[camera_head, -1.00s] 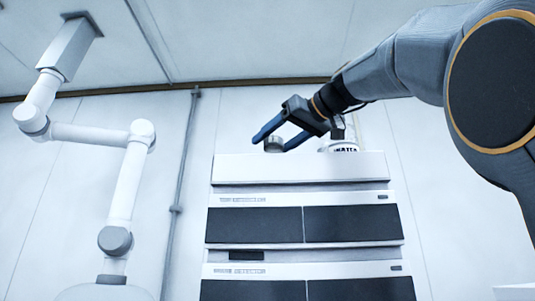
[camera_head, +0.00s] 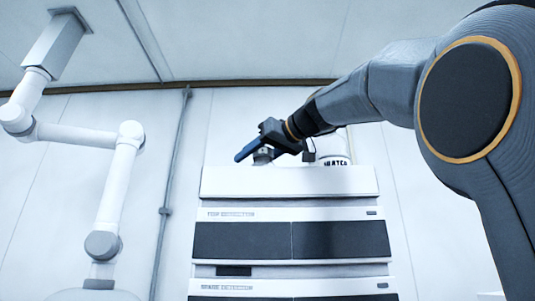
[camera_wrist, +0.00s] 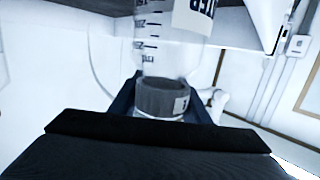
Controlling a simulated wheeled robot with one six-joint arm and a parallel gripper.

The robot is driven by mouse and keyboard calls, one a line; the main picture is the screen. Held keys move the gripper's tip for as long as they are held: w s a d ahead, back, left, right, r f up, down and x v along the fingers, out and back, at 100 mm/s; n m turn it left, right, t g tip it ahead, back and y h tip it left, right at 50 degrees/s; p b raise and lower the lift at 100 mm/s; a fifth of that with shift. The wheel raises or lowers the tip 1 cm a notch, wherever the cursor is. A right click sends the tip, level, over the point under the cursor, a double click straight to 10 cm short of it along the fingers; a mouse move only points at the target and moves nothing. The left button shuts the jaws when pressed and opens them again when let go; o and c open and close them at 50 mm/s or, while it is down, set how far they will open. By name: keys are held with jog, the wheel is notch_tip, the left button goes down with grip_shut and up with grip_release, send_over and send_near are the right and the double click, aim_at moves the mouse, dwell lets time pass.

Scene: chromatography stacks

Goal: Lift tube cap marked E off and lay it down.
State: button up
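A dark grey round cap (camera_wrist: 162,97) sits between the two blue fingers of my gripper (camera_wrist: 161,92) in the wrist view. It bears a small white label whose mark I cannot read. In the head view the cap (camera_head: 262,156) is at the top of the white instrument stack, partly hidden by a finger. My gripper (camera_head: 265,148) reaches in from the right, low over the stack top. The fingers lie close along both sides of the cap; whether they touch it is not clear. What is under the cap is mostly hidden.
The stack (camera_head: 290,184) has a raised white top edge. A white jointed duct arm (camera_head: 120,165) stands at left.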

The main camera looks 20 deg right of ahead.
jog(key=shift+c, duration=1.3)
jog(key=shift+r, duration=0.15)
notch_tip(320, 180, up, 10)
